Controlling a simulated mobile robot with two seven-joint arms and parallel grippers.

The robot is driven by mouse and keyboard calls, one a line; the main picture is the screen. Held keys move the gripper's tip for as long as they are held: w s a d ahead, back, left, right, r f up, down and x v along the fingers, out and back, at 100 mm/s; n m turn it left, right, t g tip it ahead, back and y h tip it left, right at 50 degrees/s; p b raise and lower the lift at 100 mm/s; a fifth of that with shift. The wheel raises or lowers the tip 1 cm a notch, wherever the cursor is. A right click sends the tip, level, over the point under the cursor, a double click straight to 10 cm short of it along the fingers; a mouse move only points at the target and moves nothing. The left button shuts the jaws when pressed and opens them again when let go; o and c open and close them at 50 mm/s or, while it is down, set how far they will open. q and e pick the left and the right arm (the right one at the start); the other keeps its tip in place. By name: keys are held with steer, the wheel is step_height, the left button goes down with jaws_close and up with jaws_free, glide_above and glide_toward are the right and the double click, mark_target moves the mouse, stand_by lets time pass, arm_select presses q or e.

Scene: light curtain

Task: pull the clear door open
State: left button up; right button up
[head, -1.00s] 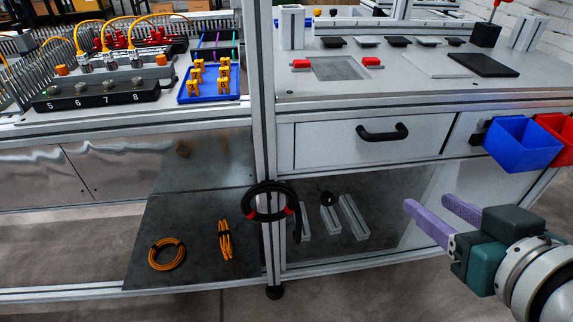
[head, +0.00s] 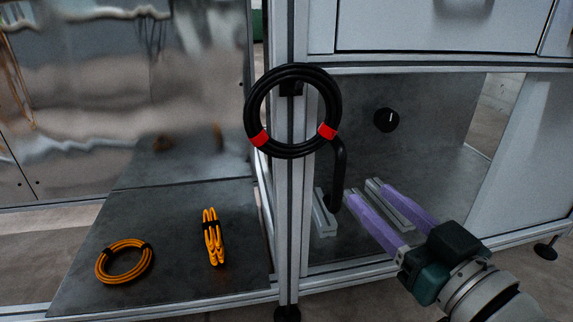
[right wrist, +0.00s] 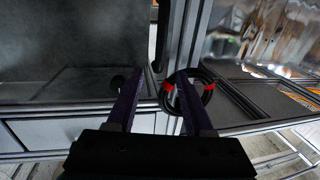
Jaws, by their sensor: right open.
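The clear door (head: 430,135) covers the lower right bay of the bench, and a grey back panel shows through it. A black upright bar handle (head: 338,172) stands at the door's left edge, partly behind a hanging cable coil. It also shows as a dark bar in the right wrist view (right wrist: 163,35), beyond and between the fingertips. My right gripper (head: 361,189) has two purple fingers, spread and empty. Its tips are just right of the handle's lower part in the head view; I cannot tell whether they touch it. My left gripper is not in view.
A black cable coil (head: 293,68) with red ties hangs on the post beside the handle. A round black knob (head: 386,120) and grey rails (head: 323,215) show in the right bay. Orange cable coils (head: 124,262) lie on the left lower shelf.

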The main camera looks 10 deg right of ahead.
mark_target(343, 172)
steer(key=b+x, duration=0.1)
steer(key=x, duration=0.1)
steer(key=b+x, duration=0.2)
steer(key=x, duration=0.1)
steer(key=b+x, duration=0.2)
steer(key=x, duration=0.1)
steer(key=shift+w+f, duration=0.25)
steer(key=shift+f, duration=0.1)
steer(key=shift+w+a+r+b, duration=0.2)
steer(key=shift+w+b, duration=0.1)
steer(key=shift+w, duration=0.3)
steer(key=shift+c, duration=0.4)
jaws_close()
